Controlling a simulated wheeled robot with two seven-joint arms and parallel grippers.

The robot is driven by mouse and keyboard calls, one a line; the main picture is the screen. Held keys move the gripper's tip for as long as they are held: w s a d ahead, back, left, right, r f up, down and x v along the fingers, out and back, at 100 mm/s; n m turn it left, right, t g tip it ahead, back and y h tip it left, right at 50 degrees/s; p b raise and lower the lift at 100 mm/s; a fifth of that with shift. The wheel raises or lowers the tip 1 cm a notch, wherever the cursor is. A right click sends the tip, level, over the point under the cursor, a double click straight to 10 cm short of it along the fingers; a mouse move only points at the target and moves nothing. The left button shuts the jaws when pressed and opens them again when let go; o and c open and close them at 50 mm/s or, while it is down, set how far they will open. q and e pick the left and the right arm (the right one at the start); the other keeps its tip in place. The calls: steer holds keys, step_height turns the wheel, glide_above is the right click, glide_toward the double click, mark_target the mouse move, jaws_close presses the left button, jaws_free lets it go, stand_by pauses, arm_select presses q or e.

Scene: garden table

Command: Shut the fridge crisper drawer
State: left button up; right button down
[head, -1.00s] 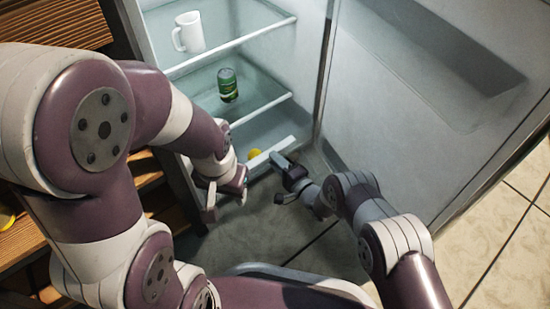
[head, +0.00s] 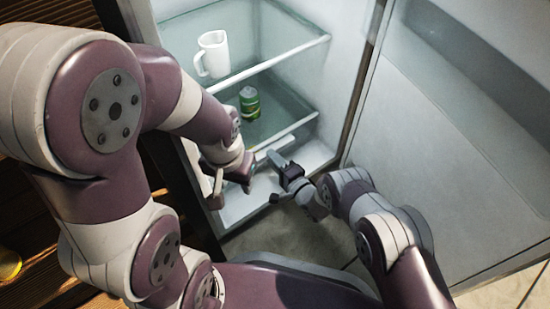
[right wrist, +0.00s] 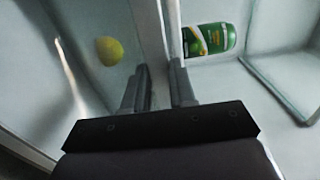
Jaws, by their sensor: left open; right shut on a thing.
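The crisper drawer is at the bottom of the open fridge. Its pale front edge (head: 273,147) shows in the head view behind my grippers, with the rest largely hidden. My right gripper (head: 280,165) is at this front and shut on it. In the right wrist view, my right gripper's fingers (right wrist: 158,88) stand either side of the drawer's upright panel (right wrist: 151,30). A yellow round fruit (right wrist: 109,51) shows left of that panel. My left gripper (head: 229,188) is open and empty, left of the right one, in front of the drawer.
The fridge door (head: 450,160) is open at the right. The fridge floor's front (head: 240,207) is bare.

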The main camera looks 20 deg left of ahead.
steer(key=shift+f, duration=0.2)
steer(key=c, duration=1.4)
jaws_free()
steer(key=o, duration=0.4)
steer(key=shift+a, duration=0.15)
steer(key=p+v, duration=0.6)
steer(key=v, duration=0.6)
steer(key=shift+s+d+p, duration=0.25)
steer(key=shift+d+p, duration=0.05)
steer(key=shift+p, duration=0.1)
